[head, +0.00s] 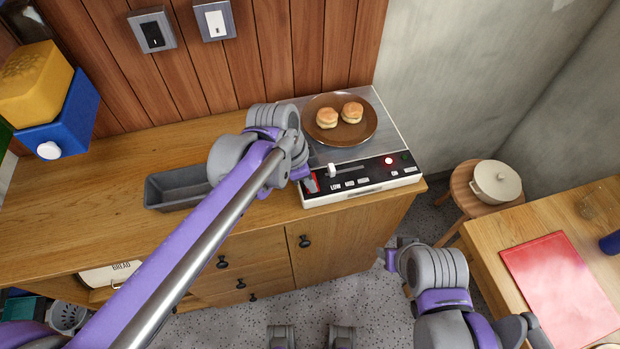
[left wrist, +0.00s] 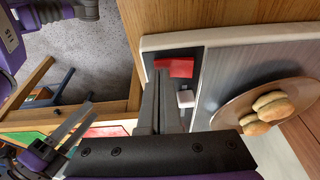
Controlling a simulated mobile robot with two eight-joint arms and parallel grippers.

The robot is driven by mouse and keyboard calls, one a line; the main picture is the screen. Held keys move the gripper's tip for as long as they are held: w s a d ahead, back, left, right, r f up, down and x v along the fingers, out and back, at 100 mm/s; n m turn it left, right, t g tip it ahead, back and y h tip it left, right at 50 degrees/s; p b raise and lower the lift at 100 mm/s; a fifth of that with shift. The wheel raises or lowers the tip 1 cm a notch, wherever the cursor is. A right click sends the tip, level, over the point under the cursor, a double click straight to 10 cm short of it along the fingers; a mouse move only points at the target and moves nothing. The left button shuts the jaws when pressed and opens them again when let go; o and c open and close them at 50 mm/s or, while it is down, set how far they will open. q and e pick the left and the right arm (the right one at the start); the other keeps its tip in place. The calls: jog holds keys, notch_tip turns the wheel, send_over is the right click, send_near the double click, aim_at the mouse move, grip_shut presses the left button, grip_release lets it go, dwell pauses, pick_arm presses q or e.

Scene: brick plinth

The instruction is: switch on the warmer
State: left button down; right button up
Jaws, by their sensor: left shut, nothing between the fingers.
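The warmer (head: 398,131) stands at the right end of the wooden counter, with a black control panel on its front edge. A red switch (head: 311,184) is at the panel's left end; it also shows in the left wrist view (left wrist: 175,67). Beside it is a white slider knob (head: 331,169). A round red lamp (head: 389,160) looks bright at the panel's right. My left gripper (head: 303,174) is shut and empty, its tips right by the red switch; I cannot tell whether they touch. My right gripper (head: 387,256) is over the floor, fingers apart in the left wrist view (left wrist: 72,125).
A brown plate (head: 372,136) with two buns sits on the warmer. A grey tin (head: 167,190) is left of my left gripper. A stool (head: 462,188) with a white pot (head: 495,182) and a table with a red board (head: 560,290) are at right.

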pick_arm(q)
jog(key=shift+w, duration=0.1)
jog(key=shift+w+a+r, duration=0.2)
jog(key=shift+w+r, duration=0.1)
jog(key=shift+w, duration=0.35)
jog(key=shift+d+r+p, duration=0.1)
jog(key=shift+r+p, duration=0.25)
jog(key=shift+p, duration=0.1)
jog(key=r, duration=0.1)
jog(key=r+p, duration=0.1)
jog(key=r, duration=0.1)
jog(key=r+p, duration=0.1)
jog(key=shift+s+r, duration=0.4)
jog(key=s+v, duration=0.2)
jog(key=v, duration=0.6)
jog(key=shift+p, duration=0.3)
